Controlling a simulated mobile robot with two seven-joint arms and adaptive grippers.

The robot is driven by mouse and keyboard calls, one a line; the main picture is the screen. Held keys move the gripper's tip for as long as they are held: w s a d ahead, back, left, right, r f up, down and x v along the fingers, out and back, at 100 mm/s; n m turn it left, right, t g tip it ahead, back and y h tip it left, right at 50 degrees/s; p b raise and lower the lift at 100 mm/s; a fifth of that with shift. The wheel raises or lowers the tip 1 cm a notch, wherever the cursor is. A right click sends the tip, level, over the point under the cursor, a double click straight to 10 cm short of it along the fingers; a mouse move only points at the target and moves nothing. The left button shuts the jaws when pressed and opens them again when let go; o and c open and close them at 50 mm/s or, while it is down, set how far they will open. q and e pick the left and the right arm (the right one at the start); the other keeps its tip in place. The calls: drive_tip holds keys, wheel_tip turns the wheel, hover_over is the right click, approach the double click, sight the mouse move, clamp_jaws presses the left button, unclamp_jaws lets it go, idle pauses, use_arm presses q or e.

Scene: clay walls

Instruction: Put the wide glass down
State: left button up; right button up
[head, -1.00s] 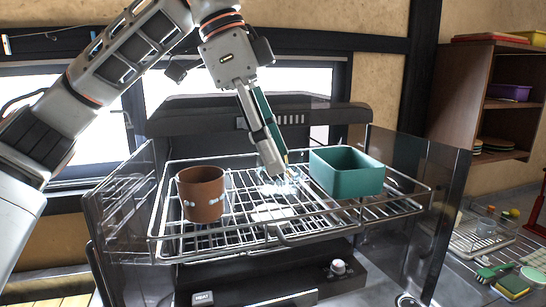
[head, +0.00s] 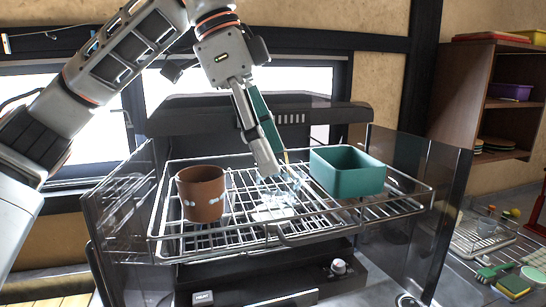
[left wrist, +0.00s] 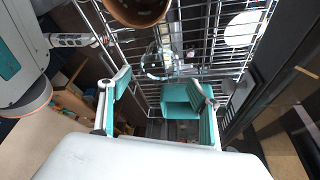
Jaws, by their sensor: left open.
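The wide glass (head: 272,188) is clear and hard to make out. In the head view it shows as faint outlines and glints on the wire rack (head: 238,237), just below my left fingertips. In the left wrist view the glass (left wrist: 158,62) shows as a clear round rim over the wires, just beyond the fingertips. My left gripper (head: 279,168) points down over the middle of the rack. In the wrist view the left gripper (left wrist: 160,84) has its teal-padded fingers apart. I cannot tell whether either finger touches the glass. My right gripper is not in view.
A brown cup (head: 202,196) stands on the rack's left, a teal box (head: 347,178) on its right. A flat white thing (head: 272,214) lies at the front middle. A raised wire rail edges the rack. Dark panels flank it. Shelves (head: 500,104) stand at right.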

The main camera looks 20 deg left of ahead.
use_arm(q)
drive_tip(key=v, duration=1)
drive_tip(key=shift+r, duration=0.15)
drive_tip(key=shift+s, duration=0.1)
